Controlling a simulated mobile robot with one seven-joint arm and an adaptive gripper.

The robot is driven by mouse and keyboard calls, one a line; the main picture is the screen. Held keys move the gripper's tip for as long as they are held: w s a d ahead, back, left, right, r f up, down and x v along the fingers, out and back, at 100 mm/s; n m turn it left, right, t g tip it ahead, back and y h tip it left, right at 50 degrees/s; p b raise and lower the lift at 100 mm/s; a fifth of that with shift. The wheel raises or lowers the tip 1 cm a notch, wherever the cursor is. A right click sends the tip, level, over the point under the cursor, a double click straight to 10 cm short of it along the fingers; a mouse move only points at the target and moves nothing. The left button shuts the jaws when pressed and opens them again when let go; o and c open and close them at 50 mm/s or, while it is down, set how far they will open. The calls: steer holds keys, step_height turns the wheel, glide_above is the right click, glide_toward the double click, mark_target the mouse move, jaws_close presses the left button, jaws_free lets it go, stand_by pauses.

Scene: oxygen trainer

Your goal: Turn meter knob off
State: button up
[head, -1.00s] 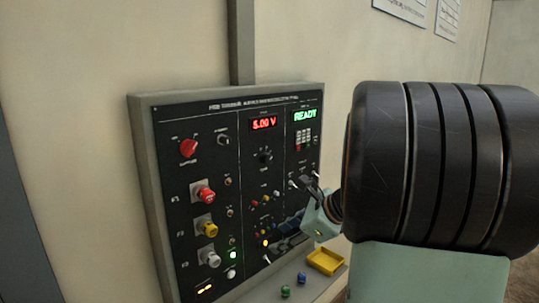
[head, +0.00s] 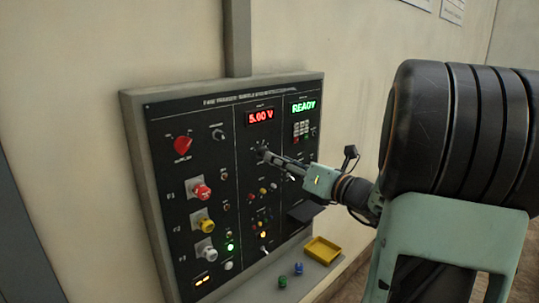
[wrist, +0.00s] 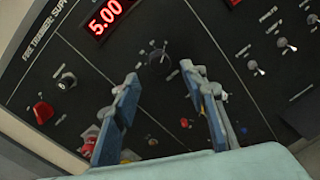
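The meter knob (wrist: 158,62) is a round black dial with markings around it, on the black panel below the red 5.00 V display (wrist: 107,16). In the wrist view it shows between and beyond my two blue finger pads. My gripper (wrist: 160,76) is open, with one finger on each side of the knob in that picture and nothing held. In the head view my gripper (head: 270,157) reaches in from the right, its tips at the meter knob (head: 262,149) and partly covering it. I cannot tell whether the fingers touch the knob.
A red rotary knob (head: 183,145) sits at the panel's upper left, above red (head: 201,191), yellow (head: 206,225) and white (head: 207,252) buttons. A green READY display (head: 303,107) and keypad (head: 301,129) are at right. A yellow tray (head: 322,250) stands on the ledge below.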

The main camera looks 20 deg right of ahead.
mark_target(263, 153)
steer(key=x, duration=0.5)
jaws_close()
